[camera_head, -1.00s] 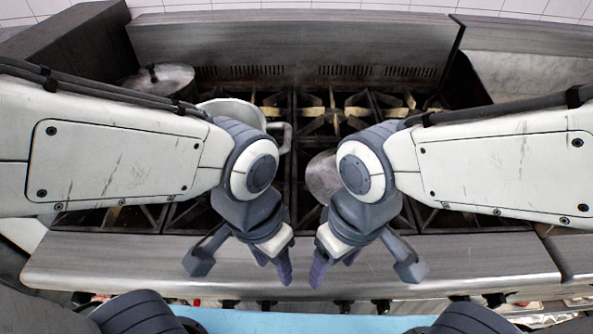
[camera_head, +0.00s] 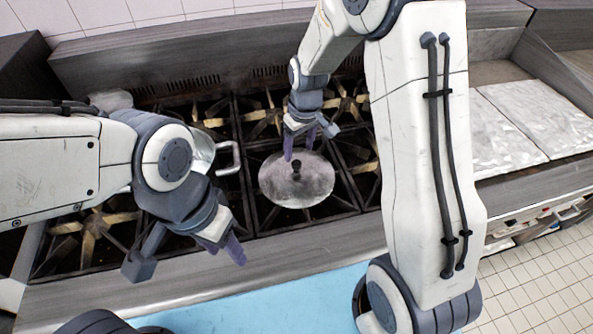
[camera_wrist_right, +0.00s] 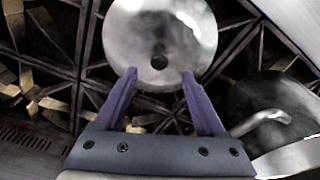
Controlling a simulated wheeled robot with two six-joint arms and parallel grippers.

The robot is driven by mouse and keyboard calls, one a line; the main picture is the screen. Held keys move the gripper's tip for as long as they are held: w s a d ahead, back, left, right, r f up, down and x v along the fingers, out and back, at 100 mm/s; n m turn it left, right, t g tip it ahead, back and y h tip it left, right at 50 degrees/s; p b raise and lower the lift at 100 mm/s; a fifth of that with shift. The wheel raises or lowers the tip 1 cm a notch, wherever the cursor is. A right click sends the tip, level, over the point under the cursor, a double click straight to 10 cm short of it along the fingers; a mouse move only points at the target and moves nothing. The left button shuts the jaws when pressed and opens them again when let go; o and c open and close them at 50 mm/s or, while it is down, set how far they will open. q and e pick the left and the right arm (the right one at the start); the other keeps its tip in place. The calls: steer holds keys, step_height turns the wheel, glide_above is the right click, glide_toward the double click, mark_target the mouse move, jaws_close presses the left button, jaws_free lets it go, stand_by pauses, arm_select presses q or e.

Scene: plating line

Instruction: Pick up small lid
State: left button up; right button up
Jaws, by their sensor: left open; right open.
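The small lid (camera_head: 312,188) is a round grey metal disc with a dark knob (camera_head: 296,168) in its middle, lying on the stove grates. It also shows in the right wrist view (camera_wrist_right: 160,25), with its knob (camera_wrist_right: 159,62) just beyond and between the fingertips. My right gripper (camera_head: 299,148) is open and empty, over the lid's far side and close to the knob. The right wrist view shows its two purple fingers (camera_wrist_right: 159,74) spread apart, not closed on the knob. My left gripper (camera_head: 226,252) is open and empty over the stove's front edge.
A metal pot (camera_head: 203,150) with a side handle (camera_head: 232,160) stands left of the lid, partly hidden by my left arm. A grey object (camera_head: 110,100), partly hidden, is at the back left. Bare grates (camera_head: 268,215) surround the lid. A pale counter (camera_head: 540,115) is at the right.

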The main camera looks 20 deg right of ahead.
mark_target(297, 163)
steer(key=f, duration=0.1)
steer(key=f+p, duration=0.1)
steer(key=f, duration=0.1)
steer(key=f+p, duration=0.1)
steer(key=f, duration=0.1)
steer(key=shift+w+a+f, duration=0.1)
steer(key=shift+w, duration=0.3)
steer(key=shift+w+f, duration=0.1)
steer(key=shift+f, duration=0.3)
jaws_close()
stand_by(0.8)
